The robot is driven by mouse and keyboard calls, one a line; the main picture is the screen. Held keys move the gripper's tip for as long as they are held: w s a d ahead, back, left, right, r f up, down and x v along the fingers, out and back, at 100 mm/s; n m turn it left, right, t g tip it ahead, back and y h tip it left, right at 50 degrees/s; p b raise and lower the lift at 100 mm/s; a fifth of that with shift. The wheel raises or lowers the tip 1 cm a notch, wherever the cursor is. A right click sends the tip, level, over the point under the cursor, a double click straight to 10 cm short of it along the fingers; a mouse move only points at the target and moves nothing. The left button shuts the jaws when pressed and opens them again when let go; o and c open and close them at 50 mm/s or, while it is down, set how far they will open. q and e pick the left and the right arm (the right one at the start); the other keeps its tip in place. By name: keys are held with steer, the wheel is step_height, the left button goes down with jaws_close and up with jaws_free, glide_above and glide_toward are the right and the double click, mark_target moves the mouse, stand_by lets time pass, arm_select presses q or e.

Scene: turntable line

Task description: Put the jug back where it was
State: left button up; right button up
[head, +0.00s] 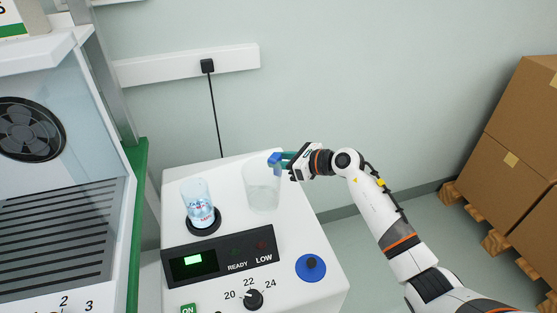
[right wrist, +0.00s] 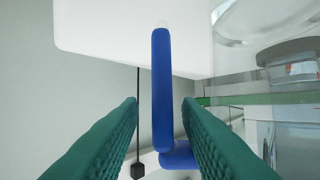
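The jug (head: 262,190) is clear with a blue handle (head: 275,161). In the head view it looks upright on the back right of the white machine's top (head: 232,222). My right gripper (head: 284,160) is at the handle, reaching in from the right. In the right wrist view the blue handle (right wrist: 162,95) runs between the two green fingers (right wrist: 162,108), with a gap visible on each side, so the gripper is open around it. The jug's clear wall (right wrist: 235,75) shows at the right there. My left gripper is not in view.
A clear vessel with a printed label (head: 200,205) stands on a black disc (head: 204,226) left of the jug. The machine's front has a READY/LOW display (head: 220,258), a dial (head: 254,299) and a blue knob (head: 311,267). Cardboard boxes (head: 515,150) stand at the right.

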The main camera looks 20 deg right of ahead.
steer(key=v, duration=1.1)
